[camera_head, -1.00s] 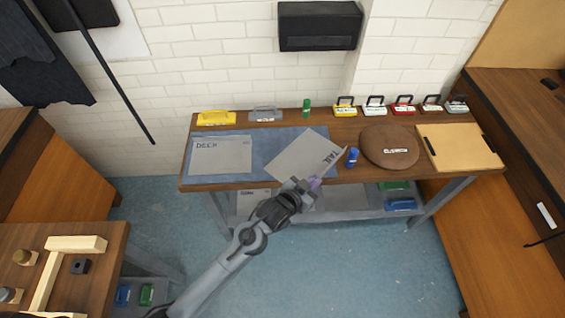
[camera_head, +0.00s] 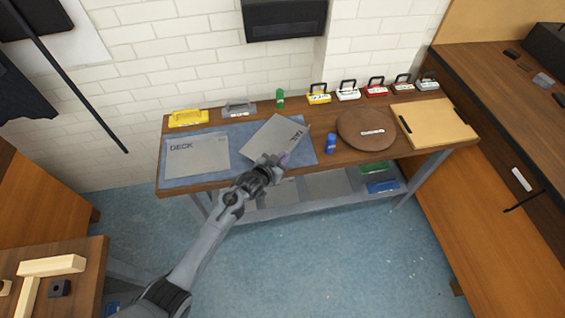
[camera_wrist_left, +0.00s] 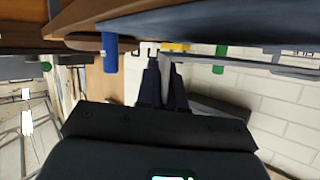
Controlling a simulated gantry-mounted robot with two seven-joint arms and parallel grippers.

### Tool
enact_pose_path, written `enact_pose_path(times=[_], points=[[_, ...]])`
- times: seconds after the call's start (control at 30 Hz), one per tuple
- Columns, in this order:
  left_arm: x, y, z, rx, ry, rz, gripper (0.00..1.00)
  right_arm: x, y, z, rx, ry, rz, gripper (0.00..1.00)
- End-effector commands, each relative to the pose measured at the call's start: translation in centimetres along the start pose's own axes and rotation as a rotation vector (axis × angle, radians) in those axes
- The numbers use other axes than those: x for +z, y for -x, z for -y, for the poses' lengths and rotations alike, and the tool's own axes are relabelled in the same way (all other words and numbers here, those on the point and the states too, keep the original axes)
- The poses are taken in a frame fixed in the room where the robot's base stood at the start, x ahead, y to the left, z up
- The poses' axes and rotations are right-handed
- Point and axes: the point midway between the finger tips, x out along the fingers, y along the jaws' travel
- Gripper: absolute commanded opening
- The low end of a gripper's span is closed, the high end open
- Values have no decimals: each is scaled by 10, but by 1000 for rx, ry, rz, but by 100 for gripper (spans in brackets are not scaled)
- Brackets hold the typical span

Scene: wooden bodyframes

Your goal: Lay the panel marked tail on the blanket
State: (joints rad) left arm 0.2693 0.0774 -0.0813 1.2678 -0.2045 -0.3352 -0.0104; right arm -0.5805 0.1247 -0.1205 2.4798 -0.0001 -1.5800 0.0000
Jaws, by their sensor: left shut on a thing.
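The grey panel marked TAIL (camera_head: 270,137) lies turned at an angle over the right part of the blue blanket (camera_head: 304,157). My left gripper (camera_head: 277,161) is shut on its near edge, at the front of the bench. In the left wrist view, the fingers (camera_wrist_left: 164,82) are close together, with a thin grey edge between them. I cannot tell whether the panel touches the blanket or is held just above it. The panel marked DECK (camera_head: 197,157) lies flat on the left part of the blanket. My right gripper is not in view.
A blue bottle (camera_head: 331,144) stands just right of the blanket, and also shows in the left wrist view (camera_wrist_left: 110,53). A round brown disc (camera_head: 366,125) and a tan board (camera_head: 436,122) lie farther right. Several handled blocks and a green bottle (camera_head: 280,98) line the back edge.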

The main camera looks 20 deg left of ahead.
Motion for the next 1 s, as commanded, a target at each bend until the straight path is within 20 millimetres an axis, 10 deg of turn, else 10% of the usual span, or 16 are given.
enact_pose_path(times=[0.6,0.77,1.0], points=[[22,-10,-2,-1,-1,-4,0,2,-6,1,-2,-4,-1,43],[23,-9,-2,-1,0,0,30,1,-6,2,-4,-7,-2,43],[23,-9,-2,-1,0,0,33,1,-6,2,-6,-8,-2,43]])
